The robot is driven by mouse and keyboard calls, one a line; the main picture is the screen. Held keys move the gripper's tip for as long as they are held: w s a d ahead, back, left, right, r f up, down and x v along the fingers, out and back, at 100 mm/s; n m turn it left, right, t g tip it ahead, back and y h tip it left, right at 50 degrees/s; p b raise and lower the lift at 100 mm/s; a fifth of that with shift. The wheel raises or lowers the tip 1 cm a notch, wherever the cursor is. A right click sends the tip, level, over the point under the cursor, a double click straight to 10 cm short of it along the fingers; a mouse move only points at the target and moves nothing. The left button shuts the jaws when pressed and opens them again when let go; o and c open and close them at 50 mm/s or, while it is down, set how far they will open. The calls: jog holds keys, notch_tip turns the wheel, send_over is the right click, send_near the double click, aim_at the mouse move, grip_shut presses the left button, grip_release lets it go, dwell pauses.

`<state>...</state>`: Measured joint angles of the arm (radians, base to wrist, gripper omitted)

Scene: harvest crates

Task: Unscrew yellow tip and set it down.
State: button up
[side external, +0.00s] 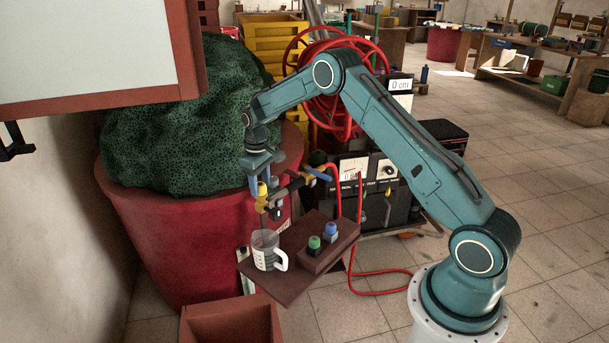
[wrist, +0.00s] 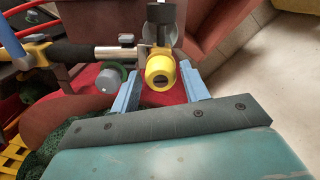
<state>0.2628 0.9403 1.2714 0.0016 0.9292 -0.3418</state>
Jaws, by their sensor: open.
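The yellow tip (side external: 262,189) sits on a yellow-and-dark fitting above the small brown shelf. In the wrist view the yellow tip (wrist: 160,72) shows its round end with a dark slot. My gripper (side external: 262,178) is open just above it. In the wrist view the two blue fingers of my gripper (wrist: 157,66) stand on either side of the tip, with a gap visible on both sides. A brown block (side external: 321,260) on the shelf holds a green tip (side external: 314,243) and a blue tip (side external: 330,230).
A clear measuring cup (side external: 266,251) stands on the brown shelf (side external: 290,287), below the fitting. A grey knob (wrist: 108,81) is close to the left finger. A large red tub (side external: 165,240) with dark green netting is behind. A red hose (side external: 360,230) hangs beside the shelf.

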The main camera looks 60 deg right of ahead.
dwell(0.3)
jog(key=shift+m, duration=0.8)
jog(key=shift+m, duration=0.9)
jog(key=shift+m, duration=0.8)
jog(key=shift+m, duration=0.3)
jog(key=shift+m, duration=0.6)
